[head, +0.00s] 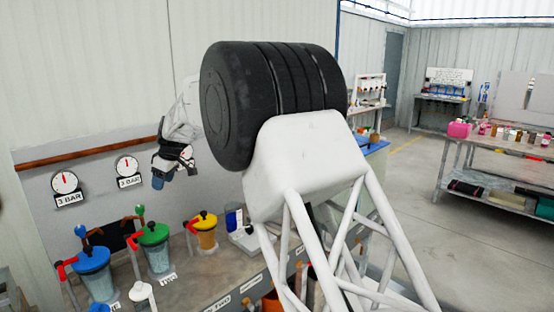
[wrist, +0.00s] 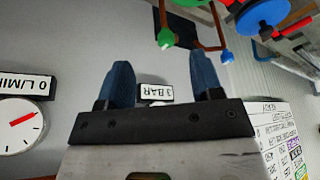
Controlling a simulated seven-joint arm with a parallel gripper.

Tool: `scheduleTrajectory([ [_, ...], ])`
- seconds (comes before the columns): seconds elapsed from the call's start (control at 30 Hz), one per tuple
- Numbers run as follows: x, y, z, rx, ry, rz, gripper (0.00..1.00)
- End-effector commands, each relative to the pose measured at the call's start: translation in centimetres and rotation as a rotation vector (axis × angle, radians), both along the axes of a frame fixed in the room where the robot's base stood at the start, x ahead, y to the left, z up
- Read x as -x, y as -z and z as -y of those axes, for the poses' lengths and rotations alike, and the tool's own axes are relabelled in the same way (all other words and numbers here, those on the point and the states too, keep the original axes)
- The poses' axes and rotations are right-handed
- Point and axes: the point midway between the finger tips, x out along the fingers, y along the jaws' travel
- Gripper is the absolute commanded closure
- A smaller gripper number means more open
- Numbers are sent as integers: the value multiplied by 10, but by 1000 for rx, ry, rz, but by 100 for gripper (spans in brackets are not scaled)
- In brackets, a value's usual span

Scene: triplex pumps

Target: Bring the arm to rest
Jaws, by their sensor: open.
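Behind the fingers a "3 BAR" sign (wrist: 157,92) appears upside down on the wall. My arm reaches across the middle of the head view and hides part of the bench and wall.
Pumps with blue (head: 93,260), green (head: 154,235) and yellow (head: 204,222) lids stand on the bench below. A dial (wrist: 20,126) and a printed white board (wrist: 285,140) show in the wrist view. Open floor lies right.

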Motion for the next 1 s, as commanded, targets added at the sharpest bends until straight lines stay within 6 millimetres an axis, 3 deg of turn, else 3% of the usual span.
scheduleTrajectory([
  [0.1,10,-19,40,9,67,-7,40],
  [0.4,43,-54,133,34,234,-24,40],
  [0.67,81,-76,210,53,379,-38,40],
  [1.0,144,-93,302,74,568,-55,40],
])
